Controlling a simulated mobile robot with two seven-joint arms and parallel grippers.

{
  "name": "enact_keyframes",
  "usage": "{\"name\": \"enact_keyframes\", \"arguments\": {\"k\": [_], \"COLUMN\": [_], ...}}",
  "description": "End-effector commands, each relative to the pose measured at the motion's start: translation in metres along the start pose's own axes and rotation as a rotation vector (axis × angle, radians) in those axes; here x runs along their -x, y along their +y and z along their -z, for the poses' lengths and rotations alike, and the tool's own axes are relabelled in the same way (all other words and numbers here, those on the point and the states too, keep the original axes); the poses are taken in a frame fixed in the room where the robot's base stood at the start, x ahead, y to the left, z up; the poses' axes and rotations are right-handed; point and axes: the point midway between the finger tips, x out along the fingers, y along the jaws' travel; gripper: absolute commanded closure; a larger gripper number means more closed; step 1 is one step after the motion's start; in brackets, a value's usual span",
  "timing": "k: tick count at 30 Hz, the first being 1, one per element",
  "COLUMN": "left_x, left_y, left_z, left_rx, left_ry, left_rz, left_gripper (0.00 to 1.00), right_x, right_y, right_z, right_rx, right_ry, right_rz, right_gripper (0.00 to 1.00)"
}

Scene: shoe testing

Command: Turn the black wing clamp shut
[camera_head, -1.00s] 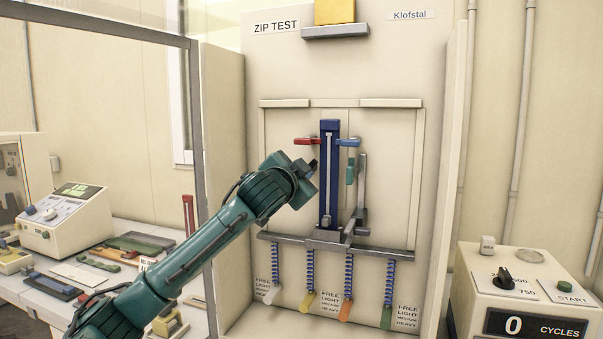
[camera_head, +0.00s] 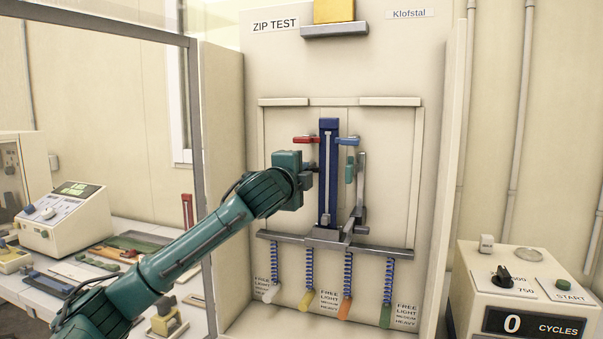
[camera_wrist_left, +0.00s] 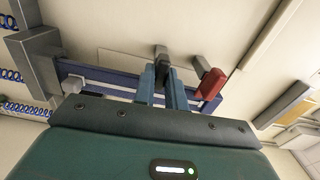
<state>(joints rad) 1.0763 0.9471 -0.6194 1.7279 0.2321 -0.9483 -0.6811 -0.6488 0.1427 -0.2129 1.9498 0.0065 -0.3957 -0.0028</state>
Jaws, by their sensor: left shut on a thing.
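The black wing clamp (camera_wrist_left: 161,62) shows in the left wrist view as a dark piece at the tips of my fingers, beside the blue upright rail (camera_wrist_left: 112,80). In the head view the blue rail (camera_head: 328,200) stands in the middle of the test rig, and my gripper hides the clamp on its left side. My left gripper (camera_head: 310,178) reaches in from the left, shut on the clamp. Its two fingers (camera_wrist_left: 162,88) are close together in the wrist view. My right gripper is not in view.
A red wing clamp (camera_head: 306,140) and a blue one (camera_head: 347,141) sit near the rail's top. A grey bar (camera_head: 280,238) with several springs and coloured tabs runs below. A grey lever (camera_head: 360,190) stands right of the rail. The cycle counter box (camera_head: 470,290) is at lower right.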

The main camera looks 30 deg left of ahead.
Motion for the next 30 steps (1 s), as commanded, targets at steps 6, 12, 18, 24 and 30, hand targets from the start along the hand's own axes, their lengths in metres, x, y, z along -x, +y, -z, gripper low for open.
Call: {"name": "enact_keyframes", "arguments": {"k": [6, 12, 18, 24, 30], "left_x": [0.0, 0.0, 0.0, 0.0, 0.0], "left_y": [-0.0004, -0.0003, -0.0003, -0.0003, -0.0001], "left_z": [-0.0005, -0.0005, -0.0005, -0.0004, -0.0002], "left_rx": [-0.041, -0.049, -0.049, -0.048, -0.046], "left_ry": [-0.001, -0.001, -0.001, -0.001, 0.0], "left_rz": [0.001, 0.001, 0.001, 0.001, 0.001], "left_gripper": [1.0, 1.0, 1.0, 0.73, 0.65], "right_x": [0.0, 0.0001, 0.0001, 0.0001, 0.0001], "right_y": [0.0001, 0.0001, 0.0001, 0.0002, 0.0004], "right_z": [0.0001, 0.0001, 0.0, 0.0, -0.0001], "right_rx": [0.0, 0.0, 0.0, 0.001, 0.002], "right_ry": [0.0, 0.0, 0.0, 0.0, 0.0], "right_rz": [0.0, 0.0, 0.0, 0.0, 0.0], "right_gripper": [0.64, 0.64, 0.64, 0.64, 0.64]}}
